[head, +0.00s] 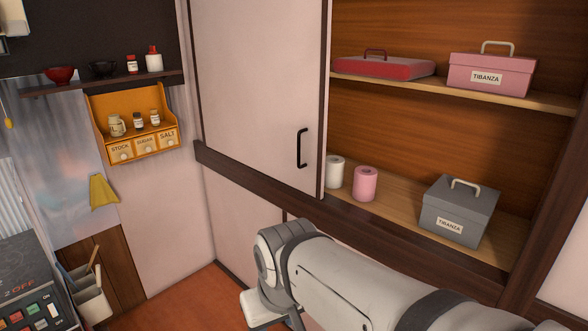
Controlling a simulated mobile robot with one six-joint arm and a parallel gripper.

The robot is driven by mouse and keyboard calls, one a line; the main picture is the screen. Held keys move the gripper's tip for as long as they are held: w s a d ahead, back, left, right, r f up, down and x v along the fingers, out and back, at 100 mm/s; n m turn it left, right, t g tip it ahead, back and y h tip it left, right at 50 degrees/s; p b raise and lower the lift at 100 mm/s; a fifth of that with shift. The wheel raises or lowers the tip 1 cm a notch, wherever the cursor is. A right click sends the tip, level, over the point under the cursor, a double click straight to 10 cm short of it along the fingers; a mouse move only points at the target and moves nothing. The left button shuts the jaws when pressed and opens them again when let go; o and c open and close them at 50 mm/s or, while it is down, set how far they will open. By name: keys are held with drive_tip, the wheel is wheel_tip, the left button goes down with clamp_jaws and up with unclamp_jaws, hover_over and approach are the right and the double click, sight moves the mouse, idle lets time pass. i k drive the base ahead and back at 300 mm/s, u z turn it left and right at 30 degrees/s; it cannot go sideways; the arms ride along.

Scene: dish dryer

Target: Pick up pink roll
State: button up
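The pink roll (365,184) stands upright on the lower shelf (402,204) of the open cabinet, near the shelf's left end. A white roll (335,172) stands just to its left, partly hidden by the sliding door. My arm reaches in from the bottom right, below and in front of the shelf. My gripper (262,318) is at the bottom of the view, low and to the left of the pink roll and well apart from it. Its fingertips are cut off or hidden, so its opening and anything in it do not show.
The pale sliding door (258,85) covers the cabinet's left part. A grey box (459,210) stands right of the pink roll, with bare shelf between. A pink box (491,74) and a red case (383,67) sit on the upper shelf. A spice rack (132,122) hangs at left.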

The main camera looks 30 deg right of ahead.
sight(365, 176)
drive_tip(key=z, duration=0.35)
drive_tip(key=i, duration=1.3)
drive_tip(key=z, duration=1.05)
drive_tip(key=i, duration=0.4)
drive_tip(key=z, duration=0.2)
drive_tip(key=k, duration=0.75)
drive_tip(key=z, duration=0.2)
drive_tip(key=i, duration=0.75)
drive_tip(key=u, duration=0.05)
